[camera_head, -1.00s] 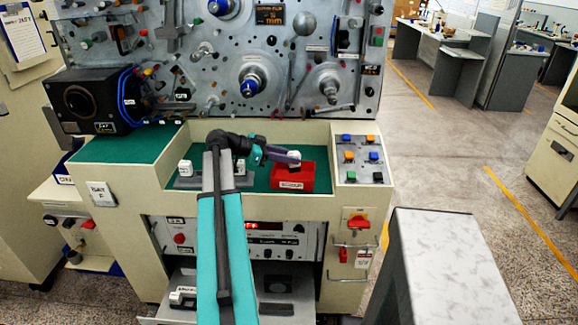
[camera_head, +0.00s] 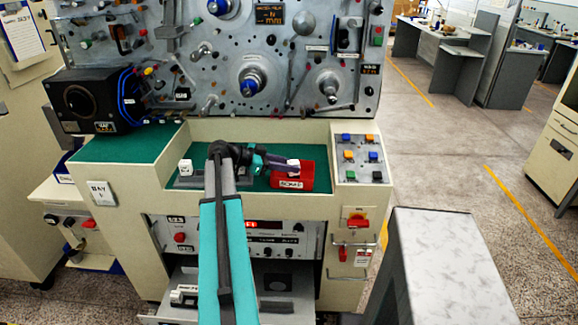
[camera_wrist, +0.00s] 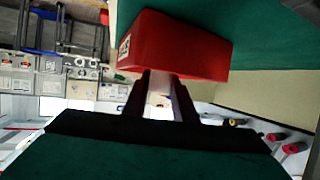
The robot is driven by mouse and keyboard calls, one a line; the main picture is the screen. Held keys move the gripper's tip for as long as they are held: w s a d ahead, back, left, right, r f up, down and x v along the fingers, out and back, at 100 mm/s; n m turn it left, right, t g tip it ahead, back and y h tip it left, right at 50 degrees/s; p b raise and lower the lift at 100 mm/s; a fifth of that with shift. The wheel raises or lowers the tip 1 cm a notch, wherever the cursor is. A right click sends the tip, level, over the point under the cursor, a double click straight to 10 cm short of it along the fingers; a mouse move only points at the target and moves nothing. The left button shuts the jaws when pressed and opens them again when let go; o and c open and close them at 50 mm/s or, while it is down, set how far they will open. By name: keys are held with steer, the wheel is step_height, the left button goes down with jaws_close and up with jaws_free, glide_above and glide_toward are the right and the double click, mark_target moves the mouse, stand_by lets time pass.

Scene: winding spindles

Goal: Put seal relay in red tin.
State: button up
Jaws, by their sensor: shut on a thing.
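The red tin (camera_head: 307,176) stands on the green work surface of the machine, with a white label on its front; it also shows in the wrist view (camera_wrist: 185,45). My gripper (camera_head: 292,165) is at the tin's upper left, low over its rim. It is shut on a small white piece (camera_head: 294,162), which looks like the seal relay. In the wrist view the fingers (camera_wrist: 160,90) point at the tin and the pale piece between them (camera_wrist: 159,86) is partly hidden. I cannot tell how far the piece is inside the tin.
A grey fixture with a white block (camera_head: 185,167) sits to the left on the green surface (camera_head: 262,183). A panel with coloured buttons (camera_head: 360,158) is right of the tin. The upright panel (camera_head: 290,60) with knobs and spindles rises behind.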

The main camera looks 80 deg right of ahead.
steer(key=o, duration=1)
steer(key=shift+o, duration=0.2)
steer(key=shift+r, duration=0.15)
steer(key=shift+w+a, duration=0.1)
steer(key=shift+w, duration=0.2)
steer(key=b+v, duration=0.3)
steer(key=v, duration=0.8)
steer(key=shift+r, duration=0.2)
steer(key=shift+w+a+r, duration=0.1)
